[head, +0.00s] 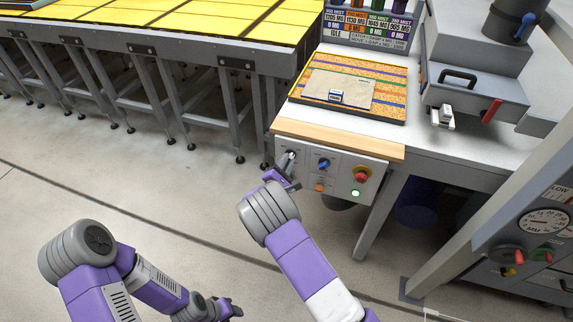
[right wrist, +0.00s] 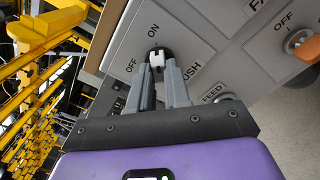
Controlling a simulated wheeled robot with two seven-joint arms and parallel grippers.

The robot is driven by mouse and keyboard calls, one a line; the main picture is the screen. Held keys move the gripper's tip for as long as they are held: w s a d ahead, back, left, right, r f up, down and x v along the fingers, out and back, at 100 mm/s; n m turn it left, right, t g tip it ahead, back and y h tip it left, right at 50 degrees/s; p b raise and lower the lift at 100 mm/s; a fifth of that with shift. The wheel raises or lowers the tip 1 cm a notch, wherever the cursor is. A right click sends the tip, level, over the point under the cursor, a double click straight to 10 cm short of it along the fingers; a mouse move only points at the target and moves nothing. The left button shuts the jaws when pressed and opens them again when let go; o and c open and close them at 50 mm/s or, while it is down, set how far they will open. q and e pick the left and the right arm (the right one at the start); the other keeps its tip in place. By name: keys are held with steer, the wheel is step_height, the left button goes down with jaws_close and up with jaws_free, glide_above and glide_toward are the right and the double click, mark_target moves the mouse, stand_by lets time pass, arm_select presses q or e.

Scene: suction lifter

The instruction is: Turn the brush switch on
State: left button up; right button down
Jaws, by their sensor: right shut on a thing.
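The control panel (head: 338,172) is on the front of the white workbench. The brush switch (right wrist: 157,54) is a dark round knob with a white grip, at the panel's left end. ON is printed above it and OFF to its lower left in the right wrist view; its label is partly hidden, with only "USH" readable. My right gripper (right wrist: 158,68) is shut on the switch's grip, one finger on each side. I cannot tell clearly which mark the switch points at. My left gripper (head: 230,309) hangs low over the floor, empty.
A patterned board (head: 392,107) lies on the bench. A grey-framed yellow table (head: 150,35) stands at the left; floor before it is clear.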

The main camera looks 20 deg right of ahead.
stand_by(0.4)
steer(key=c, duration=1.1)
jaws_free()
steer(key=p+v, duration=0.1)
steer(key=v, duration=0.6)
steer(key=shift+s+a, duration=0.2)
steer(key=shift+s, duration=0.05)
